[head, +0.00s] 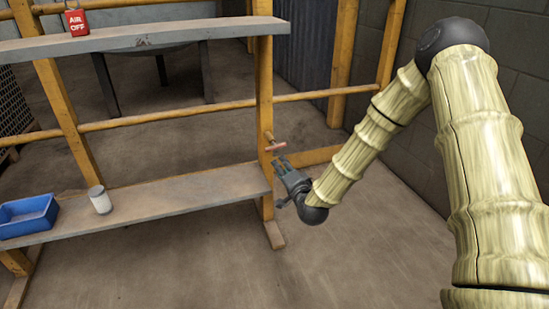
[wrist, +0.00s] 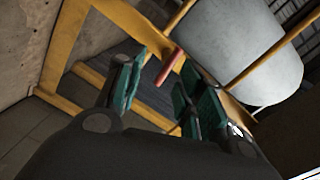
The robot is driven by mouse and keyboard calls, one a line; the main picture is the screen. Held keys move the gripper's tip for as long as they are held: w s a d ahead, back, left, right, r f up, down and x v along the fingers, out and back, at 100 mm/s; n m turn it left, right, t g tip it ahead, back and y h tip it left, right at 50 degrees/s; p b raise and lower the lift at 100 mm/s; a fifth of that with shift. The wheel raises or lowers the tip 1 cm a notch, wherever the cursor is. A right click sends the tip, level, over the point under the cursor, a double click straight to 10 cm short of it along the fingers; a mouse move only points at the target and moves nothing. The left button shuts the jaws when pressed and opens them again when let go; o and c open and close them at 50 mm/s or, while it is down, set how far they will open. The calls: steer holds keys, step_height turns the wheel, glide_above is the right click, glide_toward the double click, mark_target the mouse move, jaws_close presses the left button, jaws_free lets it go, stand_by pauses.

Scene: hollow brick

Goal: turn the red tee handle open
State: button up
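The red tee handle (head: 276,146) sticks out from the yellow post at the right end of the shelf rack. In the wrist view the handle (wrist: 170,66) is a red bar beyond the fingers, between them in the picture. My gripper (head: 281,161) is just below the handle in the head view. In the wrist view my gripper (wrist: 158,92) is open, with its teal finger pads spread apart and nothing between them. The handle appears to lie ahead of the fingertips; I cannot tell the exact gap.
The lower shelf (head: 170,201) carries a blue bin (head: 28,216) and a pale can (head: 99,199). A red "AIR OFF" tag (head: 76,22) stands on the upper shelf (head: 140,40). Yellow rails cross behind. Bare floor (head: 340,255) lies in front of the rack.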

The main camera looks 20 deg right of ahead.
mark_target(276, 148)
steer(key=shift+m+t, duration=0.4)
steer(key=w+b, duration=0.1)
steer(key=w, duration=0.2)
steer(key=w+r+b, duration=0.1)
steer(key=w, duration=0.3)
steer(key=w+b, duration=0.2)
steer(key=w, duration=0.1)
steer(key=shift+w+d+r, duration=0.15)
steer(key=shift+d+r, duration=0.2)
steer(key=shift+d, duration=0.05)
steer(key=shift+w+r+b, duration=0.15)
steer(key=shift+w+b, duration=0.2)
steer(key=shift+w, duration=0.6)
steer(key=shift+c, duration=0.3)
